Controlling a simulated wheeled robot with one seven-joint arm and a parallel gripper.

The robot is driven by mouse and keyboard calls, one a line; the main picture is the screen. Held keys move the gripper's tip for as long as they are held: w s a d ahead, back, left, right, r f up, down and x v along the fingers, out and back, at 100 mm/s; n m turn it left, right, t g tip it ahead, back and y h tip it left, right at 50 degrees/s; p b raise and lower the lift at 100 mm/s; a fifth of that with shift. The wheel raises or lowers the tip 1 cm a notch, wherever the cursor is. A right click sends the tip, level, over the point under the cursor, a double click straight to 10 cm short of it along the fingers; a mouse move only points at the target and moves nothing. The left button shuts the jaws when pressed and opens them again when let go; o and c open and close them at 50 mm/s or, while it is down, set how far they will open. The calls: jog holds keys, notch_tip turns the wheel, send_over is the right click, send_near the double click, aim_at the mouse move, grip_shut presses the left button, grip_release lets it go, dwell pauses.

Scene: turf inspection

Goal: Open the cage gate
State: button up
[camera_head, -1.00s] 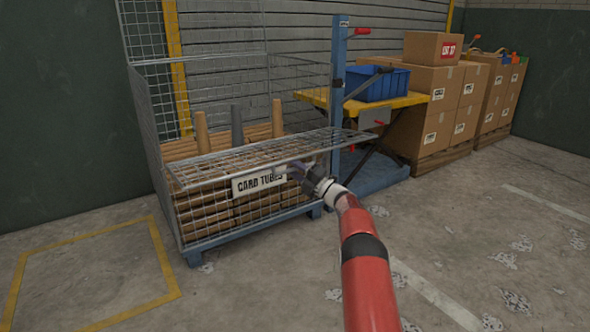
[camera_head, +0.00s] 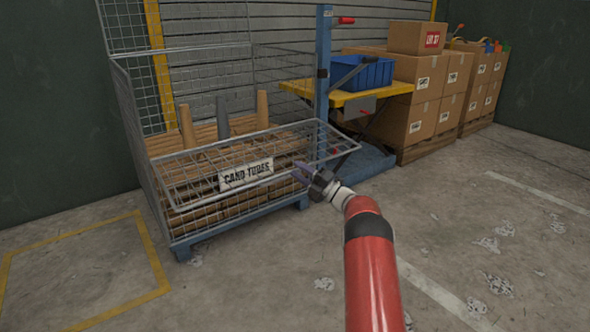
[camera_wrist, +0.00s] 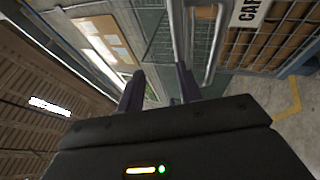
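The wire mesh cage gate (camera_head: 205,168) is the front panel of the cage, tilted outward with its outer edge low. It bears the white "CARD TUBES" sign (camera_head: 246,174). My gripper (camera_head: 300,173) is at the right part of the gate's lower outer edge, close to its bar. In the wrist view my gripper (camera_wrist: 160,72) has its two dark fingers apart with a gap between them. A grey bar of the gate (camera_wrist: 176,35) runs down to the right finger; whether it touches is not clear. The sign (camera_wrist: 250,12) shows partly there.
Inside the cage are stacked brown tubes (camera_head: 187,125). To the right stand a blue post (camera_head: 322,75), a yellow lift table (camera_head: 375,98) with a blue bin (camera_head: 361,75), and stacked cartons (camera_head: 425,75).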

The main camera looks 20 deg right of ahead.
jog(key=d+f, duration=0.3)
jog(key=f, duration=0.5)
jog(key=shift+w+d+f, duration=0.15)
jog(key=shift+w+f, duration=0.05)
jog(key=shift+w, duration=0.2)
dwell(0.6)
